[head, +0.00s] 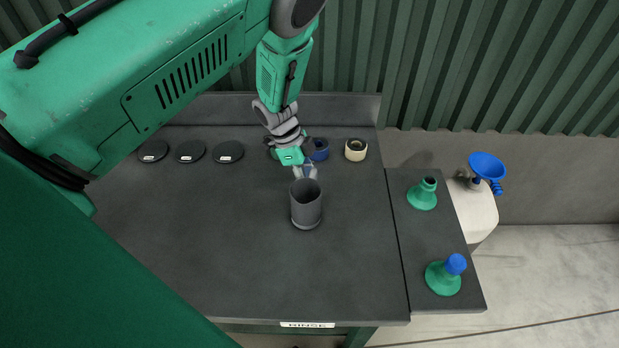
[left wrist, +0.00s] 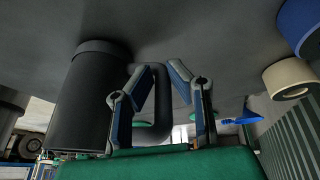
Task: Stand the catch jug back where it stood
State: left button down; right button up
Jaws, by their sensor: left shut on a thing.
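The catch jug (head: 306,206) is a dark grey, open-topped cylinder. It is upright over the middle of the dark worktop (head: 240,240). My left gripper (head: 305,172) reaches down behind it from the back. In the left wrist view the jug (left wrist: 88,100) is at the left, and its curved handle (left wrist: 160,105) lies between the fingers of my left gripper (left wrist: 157,73), which is shut on it. The jug's base is close to the worktop; I cannot tell whether it touches. My right gripper is not in view.
Several dark discs (head: 191,152) lie at the back left. A blue ring (head: 319,149) and a cream ring (head: 356,150) sit at the back, near my gripper. Green cone-shaped pieces (head: 422,195) stand on the right side panel. Beyond is a white container (head: 478,212) with a blue funnel (head: 487,165). The front worktop is clear.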

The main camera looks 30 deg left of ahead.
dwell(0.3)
pick_arm(q)
jog(key=c, duration=1.4)
grip_release()
jog(key=shift+d, duration=0.1)
jog(key=p+v, duration=0.6)
jog(key=v, duration=0.2)
dwell(0.5)
jog(key=v, duration=1.2)
jog(key=shift+w+f, duration=0.1)
